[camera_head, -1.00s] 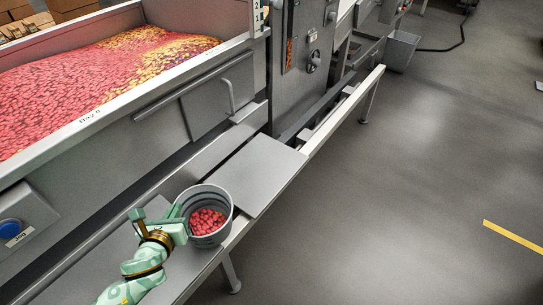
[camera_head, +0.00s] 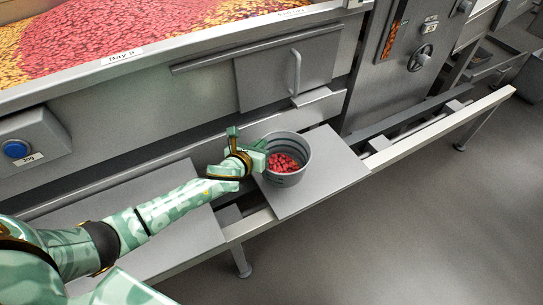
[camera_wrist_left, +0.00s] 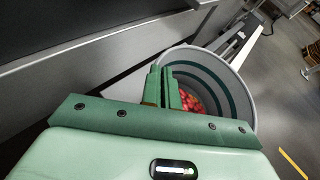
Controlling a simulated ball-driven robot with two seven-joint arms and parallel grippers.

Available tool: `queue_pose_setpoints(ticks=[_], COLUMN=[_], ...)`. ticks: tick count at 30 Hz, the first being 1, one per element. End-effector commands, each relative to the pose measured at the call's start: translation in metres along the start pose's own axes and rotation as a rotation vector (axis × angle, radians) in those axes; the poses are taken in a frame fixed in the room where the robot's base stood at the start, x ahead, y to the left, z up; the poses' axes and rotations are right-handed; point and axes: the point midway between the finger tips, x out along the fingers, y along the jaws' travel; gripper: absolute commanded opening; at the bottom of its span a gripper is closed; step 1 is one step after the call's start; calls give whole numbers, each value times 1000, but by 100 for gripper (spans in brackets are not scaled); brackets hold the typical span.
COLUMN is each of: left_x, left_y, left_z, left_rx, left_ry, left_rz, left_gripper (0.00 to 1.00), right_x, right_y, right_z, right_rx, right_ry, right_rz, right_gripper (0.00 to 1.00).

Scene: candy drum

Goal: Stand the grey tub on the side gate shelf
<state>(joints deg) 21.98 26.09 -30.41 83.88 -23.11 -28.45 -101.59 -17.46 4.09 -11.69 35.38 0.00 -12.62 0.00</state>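The grey tub (camera_head: 296,172) is round, upright and partly filled with red candies. It also shows in the left wrist view (camera_wrist_left: 236,95). My left gripper (camera_head: 258,158) is at the tub's left side. In the left wrist view its two fingers (camera_wrist_left: 163,88) are close together on the near wall of the tub. The tub appears over the left part of a flat grey shelf (camera_head: 335,180) below the handled side gate (camera_head: 290,72). I cannot tell whether its bottom touches the shelf. My right gripper is not in view.
A second flat grey panel (camera_head: 150,225) lies to the left on the same rail (camera_head: 440,128), with a gap between the two panels. The drum wall rises behind. A handwheel (camera_head: 420,58) is on the upright cabinet to the right. Open floor lies in front.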

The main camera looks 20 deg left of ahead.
Motion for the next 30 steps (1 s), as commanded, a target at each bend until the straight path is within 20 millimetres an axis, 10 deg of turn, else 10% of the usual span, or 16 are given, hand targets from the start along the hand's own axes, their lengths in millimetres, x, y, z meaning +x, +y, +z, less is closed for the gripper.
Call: queue_pose_setpoints(ticks=[12, 30], left_x=[56, 62], left_y=[7, 10], left_z=[-43, -60], left_rx=[-4, 0], left_ry=[10, 4], left_rz=[0, 0], left_gripper=[0, 10], right_x=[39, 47], right_y=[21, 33], right_z=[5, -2], right_rx=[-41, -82], right_ry=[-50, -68], right_rz=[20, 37], right_gripper=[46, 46])
